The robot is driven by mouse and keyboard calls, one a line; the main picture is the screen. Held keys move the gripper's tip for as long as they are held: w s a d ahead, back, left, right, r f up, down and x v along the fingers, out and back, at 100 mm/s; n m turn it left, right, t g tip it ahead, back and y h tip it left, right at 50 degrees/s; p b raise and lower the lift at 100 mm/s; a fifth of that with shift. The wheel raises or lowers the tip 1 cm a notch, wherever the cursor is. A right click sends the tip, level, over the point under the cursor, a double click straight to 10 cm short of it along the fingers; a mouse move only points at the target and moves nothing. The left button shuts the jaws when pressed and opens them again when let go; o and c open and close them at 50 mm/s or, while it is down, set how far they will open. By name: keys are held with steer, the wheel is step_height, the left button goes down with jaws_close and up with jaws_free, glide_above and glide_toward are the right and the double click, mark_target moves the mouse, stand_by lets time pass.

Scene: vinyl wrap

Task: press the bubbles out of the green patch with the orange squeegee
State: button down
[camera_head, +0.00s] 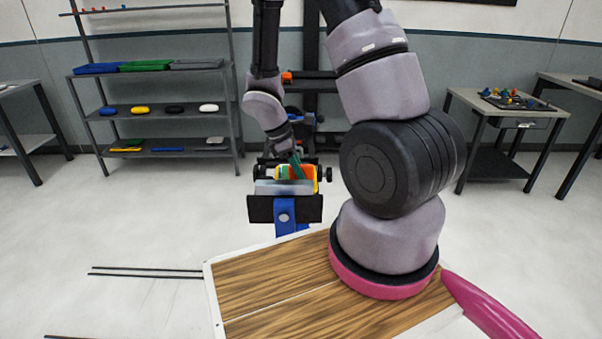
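A small workpiece stand (285,208) with a dark front plate and a blue post stands beyond my base, left of the middle. Just above its plate is a tight cluster of colours: a small green piece (283,172) and an orange piece (308,172). I cannot tell which of these is the green patch or the squeegee, and no bubbles can be made out. My arm comes down from above, and my gripper (295,158) is at this cluster, small and partly hidden. Its fingers are too small to read, so I cannot tell what it holds.
A wood-topped surface (270,295) with a white edge lies in front, under my arm's base. A grey shelf rack (160,108) with coloured trays and oval items stands at the back left. Side tables (507,105) stand at the right. Floor between is clear.

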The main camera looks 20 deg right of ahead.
steer(key=shift+s+a+f, duration=0.1)
steer(key=shift+s, duration=0.25)
steer(key=shift+r, duration=3.55)
